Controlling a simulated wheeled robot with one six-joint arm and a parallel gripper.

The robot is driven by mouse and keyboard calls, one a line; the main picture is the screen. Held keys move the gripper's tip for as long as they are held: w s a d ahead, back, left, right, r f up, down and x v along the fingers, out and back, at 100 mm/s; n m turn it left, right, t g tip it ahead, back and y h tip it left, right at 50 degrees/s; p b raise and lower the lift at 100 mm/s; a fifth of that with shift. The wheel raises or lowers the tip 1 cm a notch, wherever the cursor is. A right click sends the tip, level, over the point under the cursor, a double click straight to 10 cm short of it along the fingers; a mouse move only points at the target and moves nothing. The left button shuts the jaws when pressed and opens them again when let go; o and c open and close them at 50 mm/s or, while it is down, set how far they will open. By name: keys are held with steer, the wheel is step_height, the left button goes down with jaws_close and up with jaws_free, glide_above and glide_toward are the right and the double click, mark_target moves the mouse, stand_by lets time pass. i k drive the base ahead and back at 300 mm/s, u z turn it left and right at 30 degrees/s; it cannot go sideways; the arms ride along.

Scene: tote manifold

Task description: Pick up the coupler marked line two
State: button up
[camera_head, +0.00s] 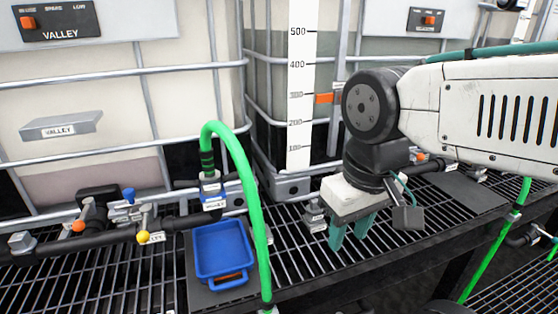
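No label reading line two is legible, so I cannot tell which coupler is marked so. A small grey metal fitting (315,216) stands on the grating just left of my gripper. A coupler (211,190) with blue and white parts joins the looped green hose (244,168) at the left-hand manifold; its small tag is too small to read. My gripper (351,232) points down over the grating, its two teal fingers apart with nothing seen between them. It appears clear of the grey fitting. The arm hides part of the manifold behind it.
Caged totes (70,115) stand behind. Grating (310,262) is open in front of my gripper.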

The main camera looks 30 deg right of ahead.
mark_target(210, 179)
steer(key=z, duration=1.2)
steer(key=k, duration=1.1)
steer(key=u, duration=1.45)
steer(key=i, duration=0.5)
steer(key=u, duration=0.05)
